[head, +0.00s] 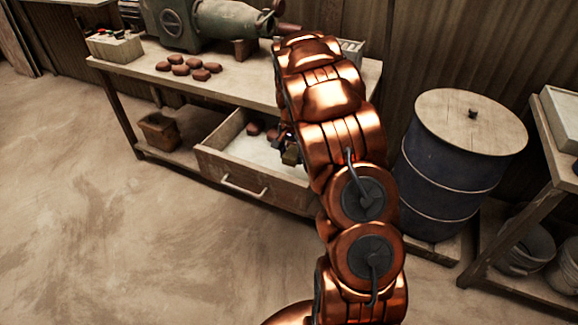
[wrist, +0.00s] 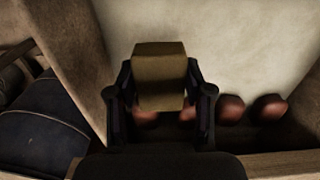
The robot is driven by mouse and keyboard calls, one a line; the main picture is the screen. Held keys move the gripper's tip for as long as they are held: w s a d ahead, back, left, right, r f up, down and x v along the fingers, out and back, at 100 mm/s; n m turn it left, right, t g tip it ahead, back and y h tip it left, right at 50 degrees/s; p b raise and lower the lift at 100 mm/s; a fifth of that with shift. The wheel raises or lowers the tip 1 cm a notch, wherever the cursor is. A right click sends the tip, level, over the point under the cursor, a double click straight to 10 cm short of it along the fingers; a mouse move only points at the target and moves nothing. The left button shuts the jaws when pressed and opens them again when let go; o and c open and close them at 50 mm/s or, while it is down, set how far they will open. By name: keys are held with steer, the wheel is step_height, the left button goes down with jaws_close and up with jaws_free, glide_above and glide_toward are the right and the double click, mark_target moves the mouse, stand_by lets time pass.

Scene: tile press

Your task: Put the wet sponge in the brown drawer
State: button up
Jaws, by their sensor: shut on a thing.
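The sponge (wrist: 160,76), an olive-brown block, is between the two dark fingers of my gripper (wrist: 161,92) in the wrist view. My gripper is shut on it. In the head view a small part of the sponge (head: 291,156) shows beside my copper arm, over the right part of the open drawer (head: 232,180). The drawer is pulled out under the bench and has a pale floor. In the wrist view the pale drawer floor (wrist: 225,45) lies below the sponge. I cannot tell whether the sponge touches it. My arm hides the drawer's right end.
Reddish-brown lumps (wrist: 231,109) lie in the drawer along one wall. More lumps (head: 179,69) lie on the bench (head: 235,88), near a green machine (head: 205,25). A blue barrel (head: 440,180) stands right of my arm. The floor in front is clear.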

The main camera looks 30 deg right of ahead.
steer(key=shift+f, duration=3.45)
steer(key=shift+f, duration=0.1)
steer(key=o, duration=1)
